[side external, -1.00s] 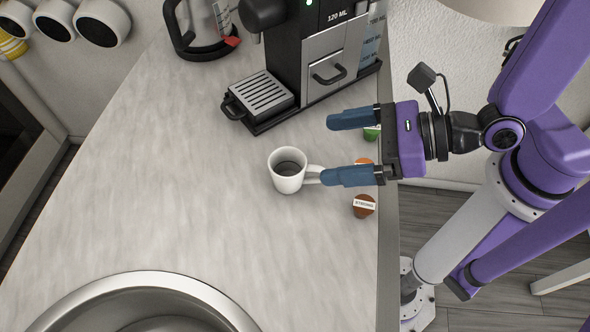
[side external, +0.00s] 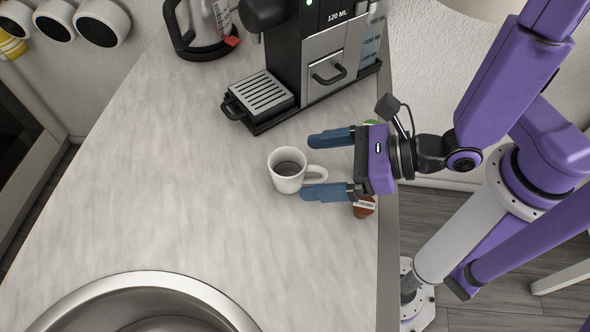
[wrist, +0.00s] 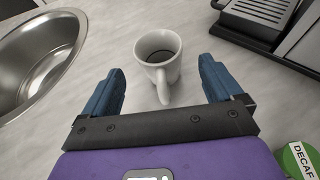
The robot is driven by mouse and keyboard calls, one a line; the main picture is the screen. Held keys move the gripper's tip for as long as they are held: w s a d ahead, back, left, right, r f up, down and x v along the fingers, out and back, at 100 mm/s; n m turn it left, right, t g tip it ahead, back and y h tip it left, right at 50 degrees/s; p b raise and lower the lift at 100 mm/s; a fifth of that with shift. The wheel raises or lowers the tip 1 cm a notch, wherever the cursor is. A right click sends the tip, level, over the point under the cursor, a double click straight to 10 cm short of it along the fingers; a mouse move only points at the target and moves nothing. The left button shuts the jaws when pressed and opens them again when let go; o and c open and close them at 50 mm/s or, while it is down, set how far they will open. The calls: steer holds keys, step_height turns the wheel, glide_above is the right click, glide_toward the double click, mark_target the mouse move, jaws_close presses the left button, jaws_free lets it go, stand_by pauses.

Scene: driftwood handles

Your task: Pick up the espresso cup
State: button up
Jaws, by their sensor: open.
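The espresso cup (side external: 287,171) is white with a dark inside and stands upright on the counter. Its handle (side external: 316,171) points toward my gripper. My gripper (side external: 316,165) is open and empty, with blue fingers. In the side view the fingertips are just right of the cup, one beyond the handle and one in front of it. In the wrist view the cup (wrist: 158,56) stands ahead, between the lines of the two fingers, with its handle between the fingertips (wrist: 160,82). I cannot tell whether a finger touches the handle.
A coffee machine (side external: 318,65) with a drip tray (side external: 263,93) stands behind the cup. A glass jug (side external: 205,30) is at the back. A sink (side external: 140,285) lies at the front. A brown capsule (side external: 363,208) and a green one (wrist: 297,160) are near my gripper. The counter left of the cup is clear.

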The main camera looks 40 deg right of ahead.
mark_target(312, 166)
steer(key=shift+x, duration=2.35)
steer(key=c, duration=1.2)
